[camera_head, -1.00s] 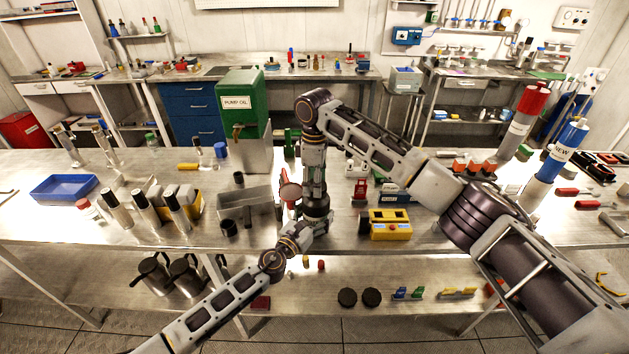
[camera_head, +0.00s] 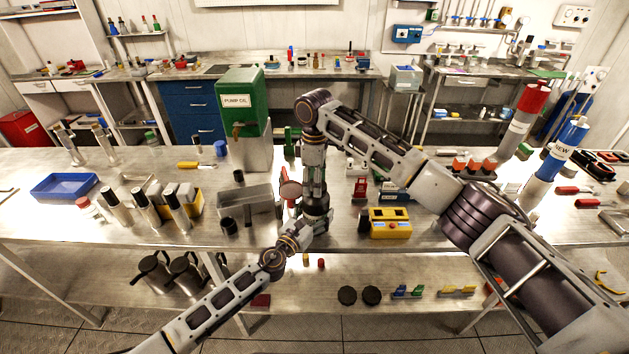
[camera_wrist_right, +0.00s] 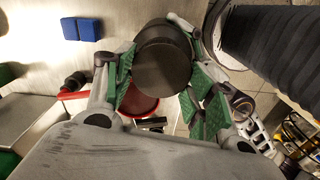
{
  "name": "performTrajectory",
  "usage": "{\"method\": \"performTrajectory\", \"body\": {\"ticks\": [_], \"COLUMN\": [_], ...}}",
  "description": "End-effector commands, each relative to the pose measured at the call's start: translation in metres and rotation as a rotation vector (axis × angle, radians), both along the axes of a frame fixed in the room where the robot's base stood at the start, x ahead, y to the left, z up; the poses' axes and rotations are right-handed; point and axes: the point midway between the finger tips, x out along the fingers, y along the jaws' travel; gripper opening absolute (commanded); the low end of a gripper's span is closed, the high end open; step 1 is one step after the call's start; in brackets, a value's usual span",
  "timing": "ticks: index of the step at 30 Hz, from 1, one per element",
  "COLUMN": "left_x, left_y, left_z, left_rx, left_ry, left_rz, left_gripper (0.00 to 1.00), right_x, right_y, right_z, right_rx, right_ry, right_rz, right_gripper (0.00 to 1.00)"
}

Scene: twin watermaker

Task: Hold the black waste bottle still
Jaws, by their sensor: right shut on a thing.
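The black waste bottle (camera_wrist_right: 163,60) shows in the right wrist view as a dark cylinder between green finger pads. My right gripper (camera_wrist_right: 160,75) is shut on it, with a pad on each side. In the head view my right gripper (camera_head: 314,178) points down above the table's front part, and the dark body of the bottle (camera_head: 317,204) shows just below it. My left gripper (camera_head: 303,230) comes in from the lower left, close to the bottle's lower part. Its fingers are too small and covered to tell whether they are open or touching.
A red round item (camera_head: 290,190) stands just left of the bottle. A grey open tray (camera_head: 245,203) and green pump oil container (camera_head: 243,103) stand left. A yellow box (camera_head: 390,224) stands right. The table's front edge runs close by, above a lower shelf.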

Motion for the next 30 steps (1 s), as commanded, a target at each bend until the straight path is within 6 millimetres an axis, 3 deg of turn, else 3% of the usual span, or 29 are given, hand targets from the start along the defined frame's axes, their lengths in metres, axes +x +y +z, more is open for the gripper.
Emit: {"method": "performTrajectory", "body": {"ticks": [13, 14, 20, 30], "left_x": [-0.0001, -0.0001, -0.0001, -0.0001], "left_y": [0.0004, 0.0004, 0.0004, 0.0005], "left_z": [-0.0008, -0.0009, -0.0009, -0.0009], "left_rx": [0.001, 0.001, 0.001, 0.001], "left_ry": [0.0, 0.0, 0.0, 0.0], "left_rz": [0.0, 0.0, 0.0, 0.001], "left_gripper": [0.32, 0.08, 0.08, 0.08], "right_x": [0.0, 0.0001, 0.0001, 0.0012], "right_y": [0.0, 0.0, 0.0002, -0.0001], "right_z": [-0.0057, -0.0054, -0.0056, -0.0057], "right_rx": [0.0, 0.0, 0.001, 0.001], "right_ry": [0.0, 0.0, 0.0, 0.0], "right_rz": [0.0, 0.0, -0.043, -0.322], "right_gripper": [0.48, 0.48, 0.48, 0.48]}}
